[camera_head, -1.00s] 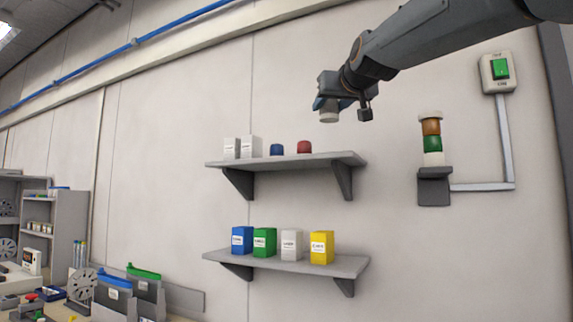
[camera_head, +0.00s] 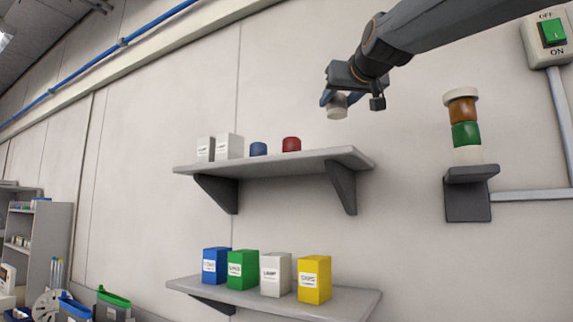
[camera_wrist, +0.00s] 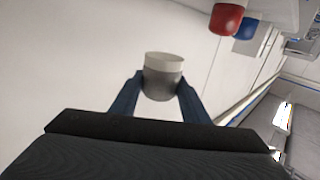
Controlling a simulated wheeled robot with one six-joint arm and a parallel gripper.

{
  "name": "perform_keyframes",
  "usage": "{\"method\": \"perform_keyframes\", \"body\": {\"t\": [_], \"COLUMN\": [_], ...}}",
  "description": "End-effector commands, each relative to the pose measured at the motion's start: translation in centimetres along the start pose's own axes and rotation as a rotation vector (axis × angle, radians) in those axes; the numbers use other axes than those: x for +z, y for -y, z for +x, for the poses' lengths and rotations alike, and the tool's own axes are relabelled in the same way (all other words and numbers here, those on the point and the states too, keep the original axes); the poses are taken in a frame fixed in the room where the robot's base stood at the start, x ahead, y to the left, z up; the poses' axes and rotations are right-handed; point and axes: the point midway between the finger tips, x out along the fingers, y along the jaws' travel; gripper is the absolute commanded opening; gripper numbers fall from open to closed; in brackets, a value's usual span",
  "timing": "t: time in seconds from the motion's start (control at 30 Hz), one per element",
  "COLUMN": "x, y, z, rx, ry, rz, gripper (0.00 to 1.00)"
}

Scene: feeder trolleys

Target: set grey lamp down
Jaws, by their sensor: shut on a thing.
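The grey lamp (camera_head: 337,106) is a short pale cylinder held in the air by my gripper (camera_head: 336,98). The wrist view shows the lamp (camera_wrist: 163,77) between the two blue fingers of my gripper (camera_wrist: 160,95), with its paler rim facing up in that picture. My gripper is above the right part of the upper shelf (camera_head: 290,163), with a clear gap between the lamp and the shelf. A blue lamp (camera_head: 258,149) and a red lamp (camera_head: 291,144) stand on that shelf, left of my gripper. They also show at the top right of the wrist view.
Two white boxes (camera_head: 229,146) stand at the shelf's left; its right end is bare. A lower shelf (camera_head: 345,301) holds blue, green, white and yellow boxes. Right of the shelves, a signal tower (camera_head: 465,134) stands on a wall bracket (camera_head: 468,200), beneath a green switch (camera_head: 553,32).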

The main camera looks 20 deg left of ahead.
Motion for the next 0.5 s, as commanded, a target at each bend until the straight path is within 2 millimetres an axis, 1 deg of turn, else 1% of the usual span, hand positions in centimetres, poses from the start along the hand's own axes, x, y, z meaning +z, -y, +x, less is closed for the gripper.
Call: {"method": "perform_keyframes", "body": {"t": [0.2, 0.3, 0.43, 0.5], "x": [3.5, 4.8, 5.8, 6.7], "y": [-0.1, -0.1, -0.1, -0.1], "z": [-0.1, -0.1, 0.0, 0.0], "rx": [0.001, 0.003, 0.001, 0.001], "ry": [0.002, 0.001, 0.000, 0.001], "rz": [0.001, 0.001, 0.000, 0.001], "gripper": [0.18, 0.18, 0.18, 0.18]}}
